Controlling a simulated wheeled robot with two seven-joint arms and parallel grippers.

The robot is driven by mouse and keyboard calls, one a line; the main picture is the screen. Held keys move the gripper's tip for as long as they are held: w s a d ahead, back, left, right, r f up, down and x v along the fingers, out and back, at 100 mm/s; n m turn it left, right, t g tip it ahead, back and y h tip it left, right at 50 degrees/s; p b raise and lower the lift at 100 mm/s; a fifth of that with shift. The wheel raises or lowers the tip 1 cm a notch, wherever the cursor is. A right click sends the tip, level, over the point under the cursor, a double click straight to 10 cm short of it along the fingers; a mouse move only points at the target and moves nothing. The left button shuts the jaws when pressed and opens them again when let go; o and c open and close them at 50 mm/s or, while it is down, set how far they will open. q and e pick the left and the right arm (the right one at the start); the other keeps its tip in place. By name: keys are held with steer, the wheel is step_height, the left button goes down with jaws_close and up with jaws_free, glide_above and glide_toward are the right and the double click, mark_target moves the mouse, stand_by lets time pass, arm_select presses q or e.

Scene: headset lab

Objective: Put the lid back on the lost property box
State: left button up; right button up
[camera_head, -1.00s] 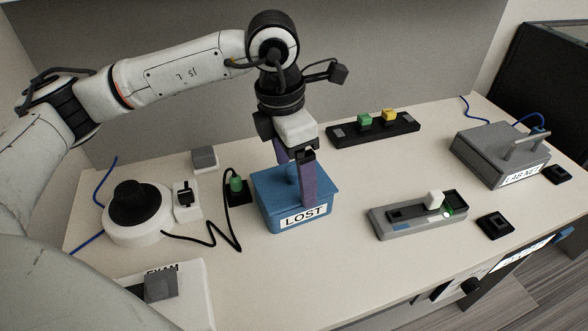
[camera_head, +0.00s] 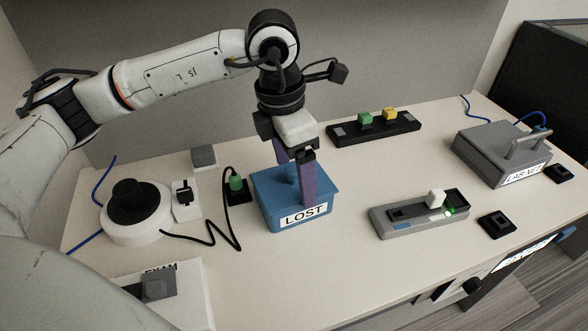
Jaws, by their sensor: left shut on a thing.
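The lost property box (camera_head: 273,216) is blue with a white LOST label and stands on the middle of the table. Its blue lid (camera_head: 322,184) lies on top of the box and appears level; a blue knob (camera_head: 291,173) rises from its middle. My left gripper (camera_head: 297,180) points straight down over the lid, its purple fingers on either side of the knob and shut on it. The near finger hides part of the knob and lid. Whether the lid's rim is fully seated all round I cannot tell. My right gripper is not in view.
A grey slider unit (camera_head: 418,213) lies right, a black strip with coloured blocks (camera_head: 374,129) behind. A grey LAB NET box (camera_head: 498,152) stands far right.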

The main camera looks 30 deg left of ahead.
arm_select(q)
steer(key=o, duration=1)
steer(key=shift+r, duration=0.15)
steer(key=shift+r+p, duration=2.2)
steer(key=shift+r, duration=1.2)
jaws_close()
